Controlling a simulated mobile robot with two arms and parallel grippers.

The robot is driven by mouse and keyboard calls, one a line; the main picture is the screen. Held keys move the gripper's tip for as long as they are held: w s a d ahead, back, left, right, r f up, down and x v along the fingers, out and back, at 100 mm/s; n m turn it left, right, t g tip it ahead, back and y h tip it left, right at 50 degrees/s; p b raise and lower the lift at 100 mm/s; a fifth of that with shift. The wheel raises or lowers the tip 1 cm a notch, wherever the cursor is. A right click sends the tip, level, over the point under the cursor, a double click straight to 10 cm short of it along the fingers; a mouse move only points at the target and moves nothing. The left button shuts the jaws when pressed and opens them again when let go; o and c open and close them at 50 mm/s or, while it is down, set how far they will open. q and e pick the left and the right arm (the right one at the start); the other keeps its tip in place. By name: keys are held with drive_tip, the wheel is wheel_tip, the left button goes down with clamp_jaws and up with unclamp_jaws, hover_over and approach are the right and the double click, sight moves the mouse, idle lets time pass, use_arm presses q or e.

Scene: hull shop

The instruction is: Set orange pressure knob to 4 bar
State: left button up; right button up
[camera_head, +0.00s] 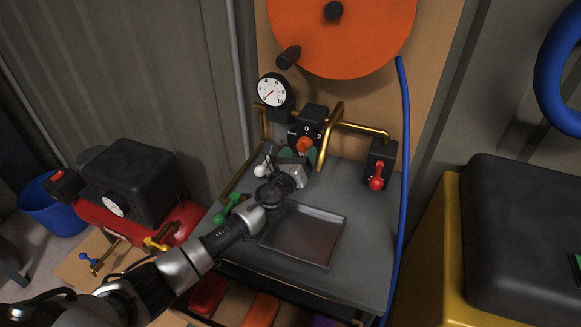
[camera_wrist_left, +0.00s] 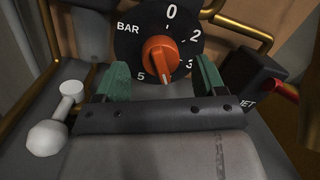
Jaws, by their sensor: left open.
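The orange pressure knob (camera_head: 305,146) sits on a black dial (camera_head: 311,122) on the bench's back panel. In the left wrist view the orange knob (camera_wrist_left: 160,56) has a white mark at its lower end, pointing down between the 3 and the 5. No 4 is visible there. My left gripper (camera_head: 298,156) is open in front of the dial. In its wrist view the gripper's (camera_wrist_left: 162,73) green fingers stand left and right of the knob, with gaps on both sides. A round white gauge (camera_head: 272,91) is up and left of the dial. My right gripper is not in view.
Brass pipes (camera_head: 335,115) run close beside the dial. A red-handled valve box (camera_head: 380,165) stands to the right, a white ball lever (camera_wrist_left: 58,125) to the left. A green handle (camera_head: 228,207) and an empty metal tray (camera_head: 325,222) are on the grey bench. A blue hose (camera_head: 402,170) hangs right.

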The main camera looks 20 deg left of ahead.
use_arm(q)
drive_tip(key=s, duration=0.9)
drive_tip(key=shift+a+f, duration=0.35)
drive_tip(key=shift+f, duration=0.05)
drive_tip(key=shift+f, duration=0.1)
